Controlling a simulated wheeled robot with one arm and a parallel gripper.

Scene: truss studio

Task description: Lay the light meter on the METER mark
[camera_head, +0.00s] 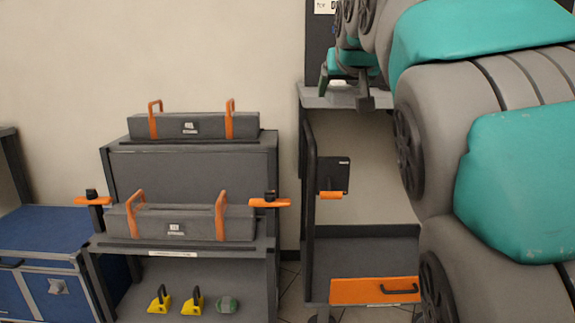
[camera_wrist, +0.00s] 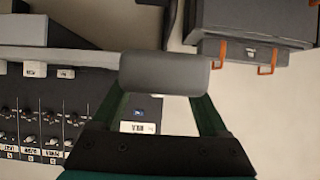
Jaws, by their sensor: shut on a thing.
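My gripper (camera_head: 344,92) is at the upper right of the head view, by the top shelf of the cart. In the wrist view its two dark green fingers (camera_wrist: 164,85) are shut on a smooth grey rounded piece, which looks to be the light meter (camera_wrist: 165,73). It lies crosswise between the fingertips. I cannot tell from the frames whether it touches a surface. Behind it, between the fingers, is a dark block with a white label (camera_wrist: 138,127), whose text I cannot read. I cannot make out the METER mark in either view.
The grey cart (camera_head: 369,240) has an orange drawer front (camera_head: 375,291). To its left, a rack holds two grey cases with orange straps (camera_head: 190,126) (camera_head: 180,222). A panel with several knobs (camera_wrist: 40,125) fills the left of the wrist view. A blue chest (camera_head: 45,230) stands far left.

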